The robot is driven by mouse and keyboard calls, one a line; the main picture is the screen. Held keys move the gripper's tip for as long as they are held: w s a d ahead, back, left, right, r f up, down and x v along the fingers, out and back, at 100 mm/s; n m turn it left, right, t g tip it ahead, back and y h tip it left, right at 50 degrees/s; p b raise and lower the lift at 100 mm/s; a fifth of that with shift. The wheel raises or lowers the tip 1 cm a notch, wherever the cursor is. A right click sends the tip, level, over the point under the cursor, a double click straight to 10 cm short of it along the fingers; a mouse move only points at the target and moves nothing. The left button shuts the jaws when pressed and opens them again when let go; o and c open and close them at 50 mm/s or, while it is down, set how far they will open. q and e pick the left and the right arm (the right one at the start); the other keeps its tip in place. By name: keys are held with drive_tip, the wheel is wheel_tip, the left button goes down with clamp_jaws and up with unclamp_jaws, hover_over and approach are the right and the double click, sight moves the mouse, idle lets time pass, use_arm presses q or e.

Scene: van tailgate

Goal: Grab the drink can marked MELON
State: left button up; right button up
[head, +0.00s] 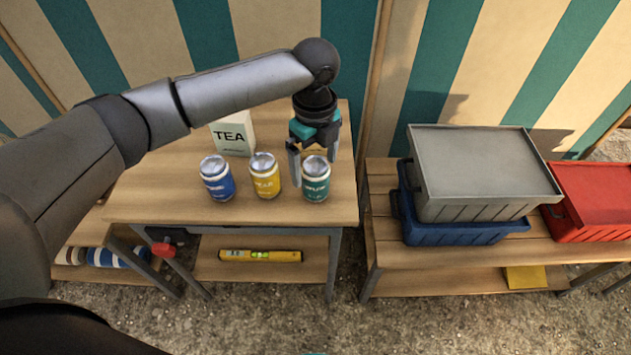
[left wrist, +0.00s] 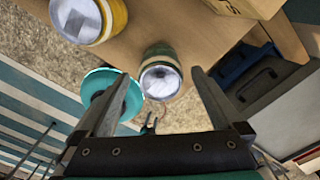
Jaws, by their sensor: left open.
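A teal-green can (head: 316,181) stands upright at the right end of a row of three on the wooden table; its label is too small to read surely, but it may be MELON. It also shows in the left wrist view (left wrist: 160,73), between and beyond the fingertips. My left gripper (head: 314,167) is open and empty, pointing down just above and behind this can. A yellow can (head: 265,177) stands in the middle, also at the top left of the left wrist view (left wrist: 88,18). A blue can (head: 217,179) stands at the left.
A white TEA box (head: 233,133) stands behind the cans. A yellow spirit level (head: 260,256) lies on the lower shelf. To the right, a bench holds a grey crate (head: 483,175) on a blue crate (head: 465,232), beside a red crate (head: 595,200).

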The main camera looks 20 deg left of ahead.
use_arm(q)
drive_tip(key=shift+f+b, duration=0.65)
drive_tip(key=shift+f, duration=1.05)
drive_tip(key=shift+f+b, duration=0.45)
drive_tip(key=shift+f, duration=0.65)
use_arm(e)
drive_tip(key=shift+w+a+r, duration=0.55)
drive_tip(key=shift+w+a, duration=0.2)
drive_tip(key=shift+w, duration=0.2)
drive_tip(key=shift+w+a+r, duration=0.5)
drive_tip(key=shift+w+a, duration=0.2)
drive_tip(key=shift+w, duration=0.2)
use_arm(q)
drive_tip(key=shift+c, duration=0.2)
drive_tip(key=c, duration=1.3)
